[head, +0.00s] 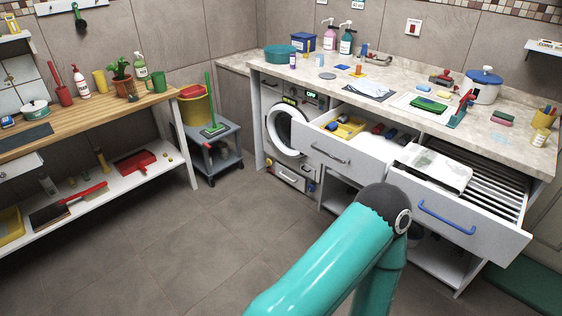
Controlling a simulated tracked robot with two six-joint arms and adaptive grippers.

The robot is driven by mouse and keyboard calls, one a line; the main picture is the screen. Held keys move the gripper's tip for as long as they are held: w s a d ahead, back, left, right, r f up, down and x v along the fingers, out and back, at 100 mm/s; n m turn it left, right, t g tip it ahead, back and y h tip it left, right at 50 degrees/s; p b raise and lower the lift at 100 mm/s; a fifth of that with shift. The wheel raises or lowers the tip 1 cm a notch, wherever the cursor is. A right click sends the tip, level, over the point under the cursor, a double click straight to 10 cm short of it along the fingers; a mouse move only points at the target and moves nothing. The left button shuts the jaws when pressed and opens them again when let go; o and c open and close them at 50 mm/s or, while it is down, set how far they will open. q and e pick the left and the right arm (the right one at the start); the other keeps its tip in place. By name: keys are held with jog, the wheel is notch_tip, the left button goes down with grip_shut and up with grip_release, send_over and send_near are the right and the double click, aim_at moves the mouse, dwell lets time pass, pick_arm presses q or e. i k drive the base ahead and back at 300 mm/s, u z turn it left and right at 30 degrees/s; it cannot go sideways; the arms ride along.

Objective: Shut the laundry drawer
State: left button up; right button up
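Two drawers stand open under the stone worktop. The right drawer (470,238) has a blue bar handle (446,217), dark slats inside and a folded white cloth (436,168) lying over its left part. The left drawer (325,158) has a grey handle (317,153) and holds a yellow tray (345,129) and several small items. Neither is labelled as the laundry drawer. One teal arm of mine rises from the bottom edge and bends in front of the cabinet, hiding part of the left drawer's lower area. Neither gripper is in view.
A washing machine (288,125) is left of the drawers. The worktop (310,75) carries bottles, a white pot (484,88) and cloths. A grey trolley (211,150) and a wooden bench (85,120) stand at left. The tiled floor (190,240) between is clear.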

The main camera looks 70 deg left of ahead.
aim_at(367, 158)
jog(key=z, duration=0.05)
jog(key=i, duration=0.25)
jog(key=u, duration=1.75)
jog(key=k, duration=0.5)
jog(key=z, duration=5.55)
jog(key=k, duration=0.55)
jog(key=u, duration=5.55)
